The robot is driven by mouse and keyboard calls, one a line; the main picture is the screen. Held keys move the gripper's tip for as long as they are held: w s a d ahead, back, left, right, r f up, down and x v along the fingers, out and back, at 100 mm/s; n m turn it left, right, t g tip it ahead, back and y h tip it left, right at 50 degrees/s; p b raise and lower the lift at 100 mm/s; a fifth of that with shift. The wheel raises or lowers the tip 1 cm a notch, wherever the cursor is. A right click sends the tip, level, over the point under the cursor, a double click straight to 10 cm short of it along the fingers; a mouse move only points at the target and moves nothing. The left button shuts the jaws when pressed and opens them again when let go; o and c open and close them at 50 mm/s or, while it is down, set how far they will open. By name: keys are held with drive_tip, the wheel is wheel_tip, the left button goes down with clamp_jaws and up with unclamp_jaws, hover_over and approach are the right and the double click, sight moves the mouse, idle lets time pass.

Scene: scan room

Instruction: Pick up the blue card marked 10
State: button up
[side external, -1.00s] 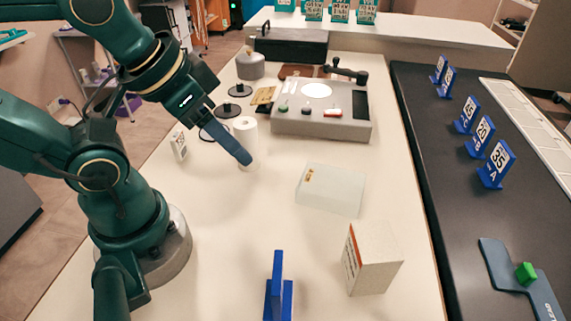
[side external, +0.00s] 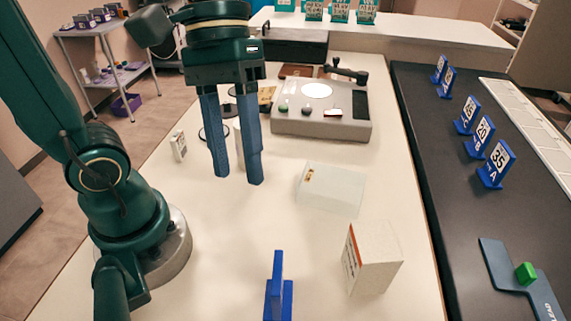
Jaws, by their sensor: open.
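My gripper (side external: 237,178) is open and empty, its two blue fingers pointing down above the white table, behind and left of the middle. A blue card stand (side external: 278,285) stands at the table's front edge, seen edge-on, so its marking is hidden. On the black counter stand several blue cards. The nearest reads 35 with an A (side external: 496,165), the one behind it 20 with a B (side external: 480,138). A third card, with a C (side external: 466,116), has a number too small to read. Two more blue cards (side external: 447,82) (side external: 439,69) stand farther back, unreadable. I cannot tell which card is marked 10.
A pale flat box (side external: 330,190) lies mid-table, and a white box (side external: 373,260) stands at the front right. A grey device (side external: 320,122) is at the back. A small white box (side external: 179,146) stands at the left.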

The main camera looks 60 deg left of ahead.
sight(276, 312)
drive_tip(key=w+d+r+n+g+h, duration=0.2)
drive_tip(key=w+d+n+g+h, duration=0.1)
drive_tip(key=d+n+g+h, duration=0.3)
drive_tip(key=shift+g+h, duration=0.4)
drive_tip(key=f, duration=1.5)
drive_tip(key=shift+s+a+f, duration=0.35)
drive_tip(key=shift+s, duration=0.05)
drive_tip(key=shift+x, duration=2.45)
clamp_jaws()
